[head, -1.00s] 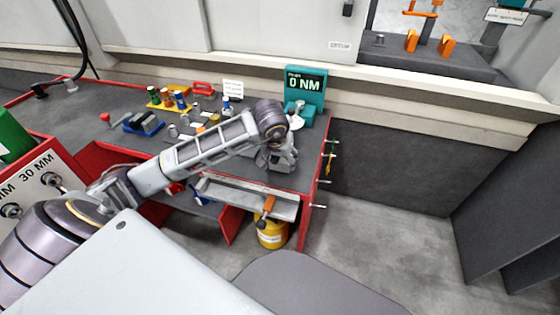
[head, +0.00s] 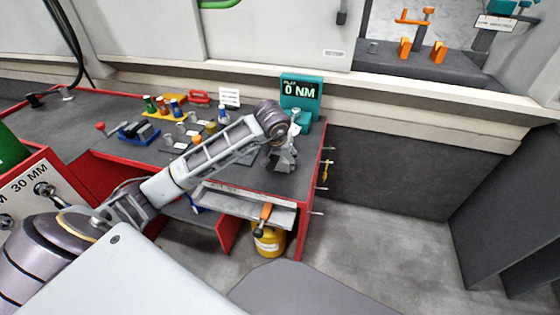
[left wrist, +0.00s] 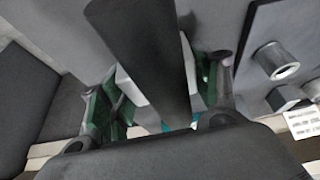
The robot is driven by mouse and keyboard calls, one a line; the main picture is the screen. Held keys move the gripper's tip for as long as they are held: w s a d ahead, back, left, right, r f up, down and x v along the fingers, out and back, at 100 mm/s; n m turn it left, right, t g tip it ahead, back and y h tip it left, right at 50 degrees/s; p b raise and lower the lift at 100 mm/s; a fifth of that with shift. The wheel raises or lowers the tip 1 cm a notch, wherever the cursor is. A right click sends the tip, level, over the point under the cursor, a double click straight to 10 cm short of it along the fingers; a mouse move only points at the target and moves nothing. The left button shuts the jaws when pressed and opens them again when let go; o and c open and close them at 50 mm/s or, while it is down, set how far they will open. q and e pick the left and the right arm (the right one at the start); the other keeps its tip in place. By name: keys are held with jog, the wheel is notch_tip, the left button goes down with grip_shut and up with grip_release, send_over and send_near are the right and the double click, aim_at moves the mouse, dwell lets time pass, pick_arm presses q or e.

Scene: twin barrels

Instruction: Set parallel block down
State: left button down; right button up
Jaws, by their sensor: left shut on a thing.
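My left gripper (head: 284,164) hangs over the right end of the grey workbench top (head: 300,183), in front of the teal display stand. In the left wrist view its two green-padded fingers (left wrist: 158,100) are closed on a long dark grey block (left wrist: 150,50), which I take to be the parallel block. The block sticks out beyond the fingers. In the head view the block is too small and too hidden to make out. I cannot tell whether its far end touches the bench. My right gripper is in neither view.
The teal display (head: 301,90) reading 0 NM stands behind the gripper. Several small metal parts and colored cylinders lie left of it on the bench. A blue vise (head: 138,132) is farther left.

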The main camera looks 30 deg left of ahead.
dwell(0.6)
pick_arm(q)
jog(key=c, duration=0.8)
grip_release()
jog(key=shift+f, duration=0.25)
jog(key=o, duration=0.4)
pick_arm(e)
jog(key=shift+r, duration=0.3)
pick_arm(q)
jog(key=shift+o, duration=0.2)
jog(key=shift+r, duration=0.15)
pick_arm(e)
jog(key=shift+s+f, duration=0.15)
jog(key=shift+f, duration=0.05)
pick_arm(q)
jog(key=shift+s+r, duration=0.1)
jog(key=shift+r, duration=0.15)
jog(key=p+v, duration=0.2)
jog(key=v, duration=0.8)
jog(key=shift+s+r, duration=0.25)
jog(key=shift+r, duration=0.3)
jog(key=shift+s+d+r, duration=0.1)
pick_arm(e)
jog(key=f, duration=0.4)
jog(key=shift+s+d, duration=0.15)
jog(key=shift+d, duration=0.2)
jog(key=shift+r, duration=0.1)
